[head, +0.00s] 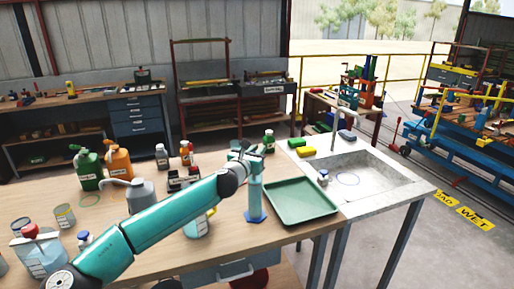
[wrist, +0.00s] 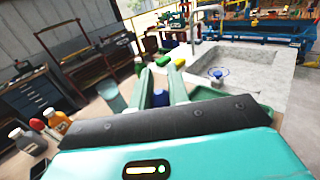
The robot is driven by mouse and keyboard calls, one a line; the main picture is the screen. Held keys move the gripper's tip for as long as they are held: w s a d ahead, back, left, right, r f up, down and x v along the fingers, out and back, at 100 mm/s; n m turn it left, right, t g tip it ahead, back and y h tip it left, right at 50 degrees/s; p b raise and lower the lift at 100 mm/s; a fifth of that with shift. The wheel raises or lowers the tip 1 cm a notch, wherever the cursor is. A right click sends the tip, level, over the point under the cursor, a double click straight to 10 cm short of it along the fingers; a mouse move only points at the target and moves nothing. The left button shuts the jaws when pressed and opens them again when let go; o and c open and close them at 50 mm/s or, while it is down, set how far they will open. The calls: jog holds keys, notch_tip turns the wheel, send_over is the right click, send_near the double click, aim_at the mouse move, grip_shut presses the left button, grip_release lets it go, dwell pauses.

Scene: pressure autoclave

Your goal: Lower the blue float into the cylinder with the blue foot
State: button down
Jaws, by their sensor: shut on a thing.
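The cylinder with the blue foot (head: 255,196) stands upright on the wooden bench, left of the green tray, and looks filled with bluish liquid. My gripper (head: 252,149) is at the cylinder's top in the head view. In the wrist view its two green fingers (wrist: 162,90) are closed on the blue float (wrist: 160,98), which shows between them. The float's lower part is hidden, and I cannot tell whether it is inside the cylinder mouth.
The green tray (head: 301,201) lies right of the cylinder, beside the sink (head: 362,180). Several bottles and a green can (head: 88,168) stand behind my arm. A labelled jug (head: 197,226) stands left of the cylinder. Sponges (head: 306,150) lie on the sink's back edge.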

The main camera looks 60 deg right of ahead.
jog(key=shift+f, duration=0.3)
jog(key=c, duration=1.3)
grip_release()
jog(key=shift+o, duration=0.2)
jog(key=a, duration=1.3)
jog(key=shift+a, duration=0.4)
